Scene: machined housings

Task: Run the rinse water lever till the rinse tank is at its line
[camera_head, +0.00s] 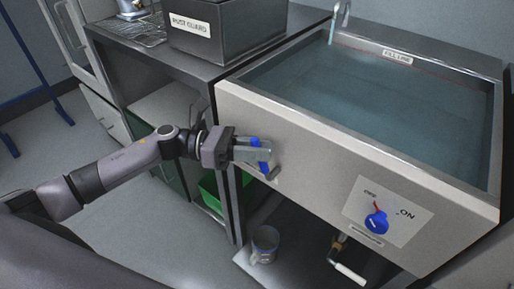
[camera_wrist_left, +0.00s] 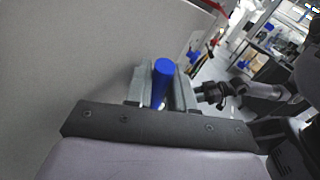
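The rinse tank (camera_head: 300,127) is a pale steel basin holding blue-green water (camera_head: 385,110). A "FILL LINE" label (camera_head: 398,57) is on its back wall; whether the water meets the line is too small to tell. A spout (camera_head: 340,18) stands at the back left corner, with what looks like a stream below it. My left gripper (camera_head: 252,152) is at the tank's front, its fingers closed on either side of the blue lever handle (camera_head: 262,160). The handle also shows between the fingers in the left wrist view (camera_wrist_left: 163,72). My right gripper (camera_wrist_left: 212,94) appears small there, its fingers unclear.
A blue knob (camera_head: 376,222) with OFF and ON marks is on the tank's front right. A green bin (camera_head: 211,190) is underneath.

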